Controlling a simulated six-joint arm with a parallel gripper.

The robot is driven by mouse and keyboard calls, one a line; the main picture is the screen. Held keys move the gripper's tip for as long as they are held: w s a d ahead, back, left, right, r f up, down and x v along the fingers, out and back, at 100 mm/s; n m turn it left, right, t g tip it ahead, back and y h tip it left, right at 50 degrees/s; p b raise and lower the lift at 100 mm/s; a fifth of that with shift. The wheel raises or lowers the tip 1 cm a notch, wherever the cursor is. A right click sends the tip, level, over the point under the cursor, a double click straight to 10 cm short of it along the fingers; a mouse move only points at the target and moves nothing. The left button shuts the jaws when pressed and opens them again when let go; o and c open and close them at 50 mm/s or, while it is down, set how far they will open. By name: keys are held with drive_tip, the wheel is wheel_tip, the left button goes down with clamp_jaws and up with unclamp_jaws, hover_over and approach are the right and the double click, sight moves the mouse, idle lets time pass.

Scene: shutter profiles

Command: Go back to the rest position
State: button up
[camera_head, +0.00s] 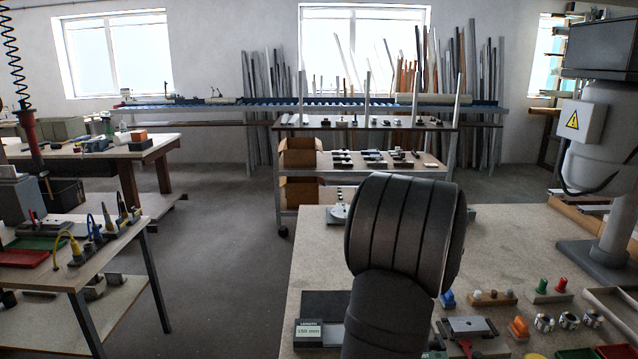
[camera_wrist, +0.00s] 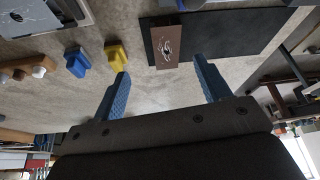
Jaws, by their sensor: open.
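My gripper (camera_wrist: 160,67) shows in the wrist view with its two blue fingers wide apart and nothing between them. Past the fingertips, a brown block (camera_wrist: 164,58) with a pale squiggle lies at the edge of a black mat (camera_wrist: 225,38). A yellow piece (camera_wrist: 117,54) and a blue piece (camera_wrist: 77,61) lie on the bench beyond the left finger. In the head view my dark arm rises in front of the bench (camera_head: 540,230), and my gripper is not visible there.
In the head view a length display (camera_head: 308,332) stands at the bench's front left. Metal rings (camera_head: 568,321), an orange piece (camera_head: 519,326) and a red knob (camera_head: 560,285) sit at right. A shelf cart (camera_head: 365,123) stands behind. The bench's back middle is mostly clear.

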drive_tip(key=shift+w+a+m+h, duration=0.2)
drive_tip(key=shift+a+m, duration=0.25)
drive_tip(key=shift+a, duration=0.4)
drive_tip(key=shift+w+a+m+h, duration=0.2)
drive_tip(key=shift+a+m, duration=0.25)
drive_tip(key=shift+a, duration=0.35)
drive_tip(key=shift+o, duration=0.2)
drive_tip(key=o, duration=0.6)
drive_tip(key=s+d+r+g, duration=0.2)
drive_tip(key=s+d+r, duration=0.3)
drive_tip(key=d, duration=0.4)
drive_tip(key=s+d+r+g, duration=0.2)
drive_tip(key=s+d+r, duration=0.1)
drive_tip(key=s+d, duration=0.55)
drive_tip(key=f, duration=0.6)
drive_tip(key=w+f, duration=0.1)
drive_tip(key=f, duration=0.2)
drive_tip(key=shift+d+f, duration=0.1)
drive_tip(key=shift+d, duration=0.3)
wheel_tip(320, 180, up, 10)
drive_tip(key=shift+r, duration=0.1)
